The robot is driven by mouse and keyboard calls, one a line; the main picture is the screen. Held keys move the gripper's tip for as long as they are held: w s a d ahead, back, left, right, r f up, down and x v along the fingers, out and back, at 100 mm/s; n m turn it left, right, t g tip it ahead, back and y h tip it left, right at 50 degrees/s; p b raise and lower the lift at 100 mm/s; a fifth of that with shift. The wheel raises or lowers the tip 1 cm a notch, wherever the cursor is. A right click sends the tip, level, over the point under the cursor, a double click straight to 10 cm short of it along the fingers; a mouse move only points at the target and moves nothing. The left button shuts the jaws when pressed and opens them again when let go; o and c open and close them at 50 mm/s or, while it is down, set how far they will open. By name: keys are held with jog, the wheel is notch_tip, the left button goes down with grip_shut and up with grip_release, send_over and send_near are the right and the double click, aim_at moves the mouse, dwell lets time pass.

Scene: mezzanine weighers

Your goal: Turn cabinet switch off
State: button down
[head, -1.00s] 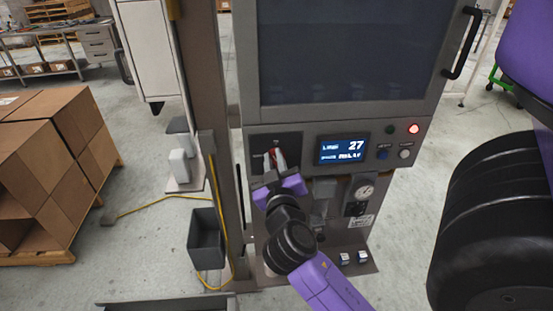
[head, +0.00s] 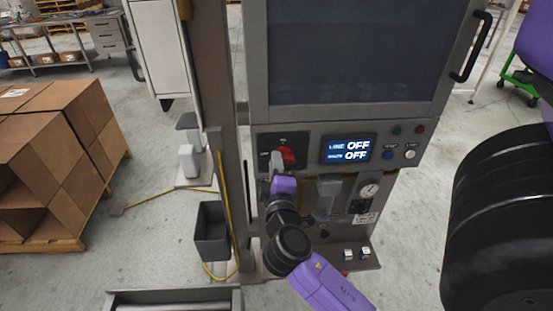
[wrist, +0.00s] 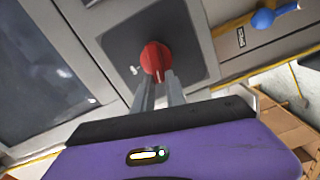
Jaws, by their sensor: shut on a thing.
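The cabinet switch (head: 287,155) is a red rotary knob on a dark square plate at the left of the cabinet's control panel. In the wrist view the red knob (wrist: 156,60) sits at the tips of my gripper's two grey fingers. My gripper (head: 275,162) is at the switch in the head view, and its fingers (wrist: 158,82) are shut on the knob's near part. The display (head: 348,149) beside the switch reads OFF on both lines. The red lamp (head: 420,129) at the panel's right is dark.
The cabinet door (head: 360,50) with a black handle is above the panel. A gauge (head: 369,190) and fittings sit below it. A grey bin (head: 212,232) and a post (head: 208,80) stand left. Stacked cardboard boxes (head: 50,150) are further left, with open floor between.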

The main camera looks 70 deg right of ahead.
jog(key=shift+w+f+n+p, duration=0.1)
jog(key=shift+f+n+p, duration=0.1)
jog(key=shift+n, duration=0.4)
jog(key=shift+f+n+p, duration=0.1)
jog(key=shift+n+p, duration=0.1)
jog(key=shift+n, duration=0.4)
jog(key=shift+f, duration=0.1)
jog(key=c, duration=1.4)
grip_release()
jog(key=shift+o, duration=0.2)
jog(key=b+v, duration=0.2)
jog(key=v, duration=0.6)
jog(key=shift+b, duration=0.35)
